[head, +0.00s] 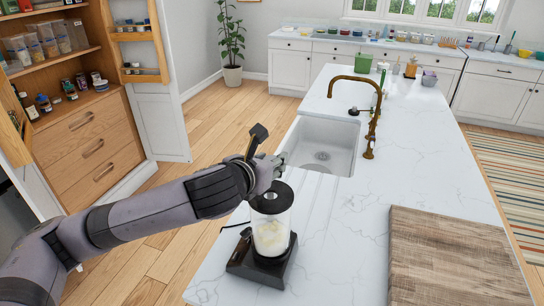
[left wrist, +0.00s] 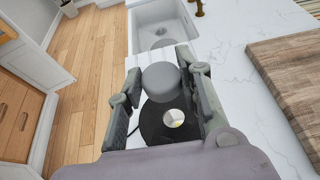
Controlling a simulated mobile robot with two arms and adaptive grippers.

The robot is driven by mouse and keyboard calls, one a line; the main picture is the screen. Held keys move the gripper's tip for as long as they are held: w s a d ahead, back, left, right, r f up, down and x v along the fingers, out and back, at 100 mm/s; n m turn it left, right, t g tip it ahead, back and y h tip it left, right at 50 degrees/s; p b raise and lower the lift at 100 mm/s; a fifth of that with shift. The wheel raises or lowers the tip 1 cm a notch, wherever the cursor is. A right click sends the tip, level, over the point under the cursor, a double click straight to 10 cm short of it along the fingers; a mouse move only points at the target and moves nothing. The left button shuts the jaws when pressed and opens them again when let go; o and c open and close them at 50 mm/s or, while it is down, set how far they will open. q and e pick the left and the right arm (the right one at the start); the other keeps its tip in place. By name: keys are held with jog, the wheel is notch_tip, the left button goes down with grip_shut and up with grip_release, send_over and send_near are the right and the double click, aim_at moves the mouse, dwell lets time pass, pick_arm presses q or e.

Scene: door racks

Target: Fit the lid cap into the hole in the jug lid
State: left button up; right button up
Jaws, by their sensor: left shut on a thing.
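The grey, rounded lid cap (left wrist: 161,80) is held between the fingers of my left gripper (left wrist: 160,88). In the head view my left gripper (head: 279,165) is just above the blender jug, and its hand hides the cap there. The dark, round jug lid (head: 270,198) sits on top of the clear jug (head: 270,233), which has pale contents and stands on a black base. In the left wrist view the jug lid (left wrist: 154,126) shows its round hole (left wrist: 173,118) uncovered, with the cap apart from it. My right gripper is not in view.
The blender base (head: 261,263) stands on the white marble counter (head: 340,240). A sink (head: 322,147) with a brass faucet (head: 374,115) lies beyond it. A wooden board (head: 445,255) lies at the right. Open pantry shelves (head: 85,95) stand at the left. The counter between blender and board is clear.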

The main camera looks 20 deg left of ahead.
pick_arm(q)
notch_tip(320, 180, down, 2)
jog(key=shift+s+f+b, duration=0.15)
jog(key=shift+b, duration=0.55)
jog(key=shift+s+f, duration=0.1)
jog(key=shift+f, duration=0.25)
notch_tip(320, 180, down, 3)
jog(key=shift+r+b, duration=0.2)
jog(key=shift+b, duration=0.7)
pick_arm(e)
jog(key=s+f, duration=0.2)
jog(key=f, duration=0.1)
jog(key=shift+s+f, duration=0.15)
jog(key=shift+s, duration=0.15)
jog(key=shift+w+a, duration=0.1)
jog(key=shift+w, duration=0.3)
pick_arm(q)
jog(key=shift+p, duration=0.4)
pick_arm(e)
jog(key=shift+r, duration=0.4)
